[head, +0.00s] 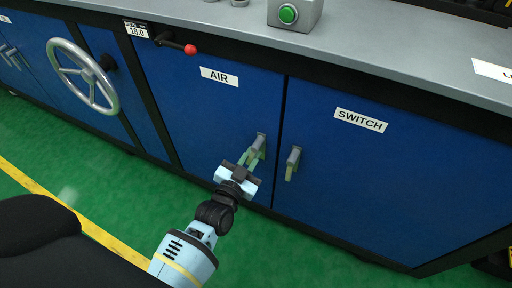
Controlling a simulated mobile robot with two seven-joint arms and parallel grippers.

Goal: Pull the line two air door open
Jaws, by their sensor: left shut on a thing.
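The blue air door (205,105) carries a white AIR label (219,77) and appears closed, level with the cabinet front. Its handle (260,141) is a short grey upright bar near the door's right edge. My left gripper (249,158) comes up from below and is shut on this handle. The fingers cover the handle's lower part. My right gripper is not in view.
The blue switch door (380,180) with its own handle (293,160) is just to the right. A handwheel (82,75) and a red-knobbed lever (188,49) stick out at the left. A green button box (292,13) sits on the grey counter. Green floor (290,255) lies in front.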

